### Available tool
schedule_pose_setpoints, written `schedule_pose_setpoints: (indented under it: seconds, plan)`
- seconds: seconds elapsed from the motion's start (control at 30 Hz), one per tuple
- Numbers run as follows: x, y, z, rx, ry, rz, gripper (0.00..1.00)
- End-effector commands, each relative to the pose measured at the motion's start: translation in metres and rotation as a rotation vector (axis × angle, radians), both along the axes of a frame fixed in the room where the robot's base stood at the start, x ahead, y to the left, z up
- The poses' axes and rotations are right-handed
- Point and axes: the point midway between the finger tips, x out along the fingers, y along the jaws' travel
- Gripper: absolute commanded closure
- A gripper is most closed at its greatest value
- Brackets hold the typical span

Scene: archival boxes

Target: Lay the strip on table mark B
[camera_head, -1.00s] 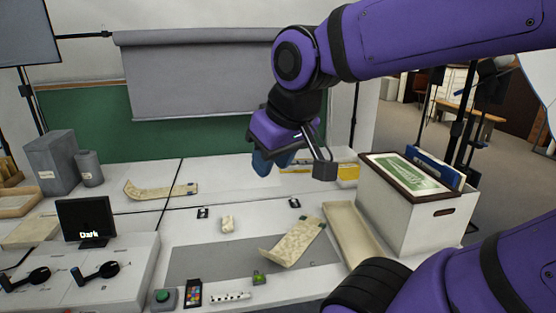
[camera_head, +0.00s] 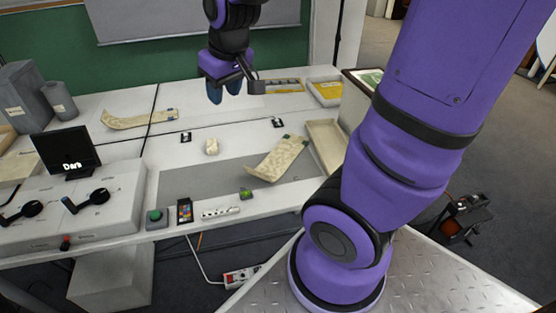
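A second similar strip (camera_head: 140,118) with a raised left end lies at the back left.
A small cream block (camera_head: 211,146) sits between the marks. A long cream tray (camera_head: 326,145) lies right of the front strip. A green button (camera_head: 156,216), colour card (camera_head: 185,210) and white bar (camera_head: 221,213) line the front edge. A dark screen (camera_head: 66,150) stands left.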

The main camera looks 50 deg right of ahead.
Motion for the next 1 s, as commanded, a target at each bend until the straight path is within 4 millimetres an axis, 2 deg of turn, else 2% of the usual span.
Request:
schedule_pose_setpoints:
  seconds: [0.03,0.2,0.5,0.7,1.0]
  plan:
    - [0.009,-0.003,-0.013,-0.006,0.019,0.001,0.6]
    - [0.036,-0.016,-0.055,-0.036,0.058,0.009,0.6]
    - [0.069,-0.042,-0.137,-0.111,0.129,0.033,0.6]
    - [0.08,-0.062,-0.195,-0.176,0.178,0.059,0.6]
    - [0.08,-0.095,-0.276,-0.282,0.249,0.114,0.6]
